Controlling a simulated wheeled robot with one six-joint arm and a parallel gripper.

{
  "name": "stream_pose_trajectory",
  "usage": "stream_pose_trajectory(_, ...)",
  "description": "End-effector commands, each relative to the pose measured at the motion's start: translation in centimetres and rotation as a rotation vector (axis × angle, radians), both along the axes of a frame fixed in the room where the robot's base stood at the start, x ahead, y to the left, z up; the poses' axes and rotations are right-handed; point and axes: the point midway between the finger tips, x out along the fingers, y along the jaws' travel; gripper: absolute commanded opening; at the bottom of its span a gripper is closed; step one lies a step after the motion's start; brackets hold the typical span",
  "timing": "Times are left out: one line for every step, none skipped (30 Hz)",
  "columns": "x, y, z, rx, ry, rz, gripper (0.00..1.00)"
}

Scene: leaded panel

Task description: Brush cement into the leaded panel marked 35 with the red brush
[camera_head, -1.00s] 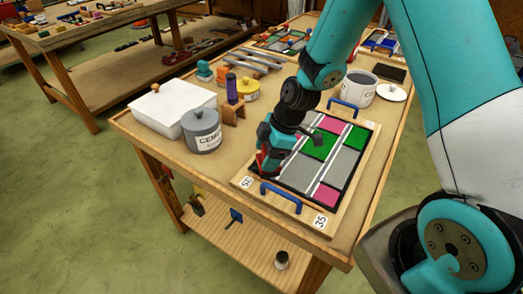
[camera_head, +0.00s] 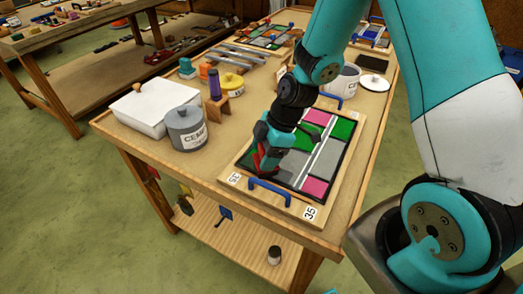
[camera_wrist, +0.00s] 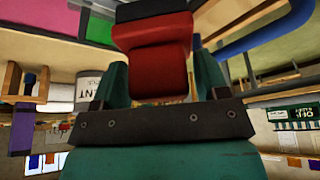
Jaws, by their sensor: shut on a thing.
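The leaded panel marked 35 (camera_head: 318,187) lies flat on the bench in a wooden frame. It has pink, green and grey panes with pale lines between some of them, and blue handles at its near and far ends. My gripper (camera_head: 264,158) is over the panel's near left part, shut on the red brush (camera_head: 262,170). The brush's red body also shows between the fingers in the wrist view (camera_wrist: 157,55). Its bristles are hard to make out, and I cannot tell if they touch the panel. My arm hides part of the panel's left side.
A grey lidded cement pot (camera_head: 187,130) and a white lidded box (camera_head: 145,108) stand left of the panel. A purple-handled tool (camera_head: 214,84) stands in a wooden block. A white tub (camera_head: 345,80) and its lid (camera_head: 374,82) are behind the panel.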

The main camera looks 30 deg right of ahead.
Motion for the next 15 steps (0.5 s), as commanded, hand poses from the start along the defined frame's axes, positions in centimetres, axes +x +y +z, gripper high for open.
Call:
stream_pose_trajectory(-0.1, 0.0, -0.1, -0.002, 0.003, 0.0, 0.49)
stream_pose_trajectory(-0.1, -0.1, -0.1, -0.002, 0.003, 0.0, 0.49)
stream_pose_trajectory(-0.1, -0.1, -0.1, -0.002, 0.004, -0.001, 0.49)
stream_pose_trajectory(-0.1, -0.1, -0.1, -0.002, 0.004, -0.001, 0.49)
stream_pose_trajectory(-0.2, -0.1, -0.1, -0.002, 0.004, -0.001, 0.49)
stream_pose_trajectory(-0.3, -0.2, -0.1, -0.002, 0.004, -0.001, 0.49)
stream_pose_trajectory(-0.5, -0.3, -0.1, -0.002, 0.004, -0.002, 0.49)
stream_pose_trajectory(-0.6, -0.4, -0.1, -0.002, 0.005, -0.003, 0.49)
stream_pose_trajectory(-0.9, -0.6, -0.1, -0.002, 0.006, -0.003, 0.49)
stream_pose_trajectory(-1.1, -0.7, -0.1, -0.002, 0.005, -0.003, 0.49)
stream_pose_trajectory(-1.3, -0.9, -0.1, -0.002, 0.005, -0.003, 0.49)
stream_pose_trajectory(-1.6, -1.1, -0.2, -0.002, 0.006, -0.002, 0.49)
stream_pose_trajectory(-1.8, -1.2, -0.2, -0.002, 0.006, -0.002, 0.49)
stream_pose_trajectory(-2.0, -1.3, -0.2, -0.002, 0.006, -0.002, 0.49)
stream_pose_trajectory(-2.2, -1.5, -0.2, -0.002, 0.006, -0.002, 0.49)
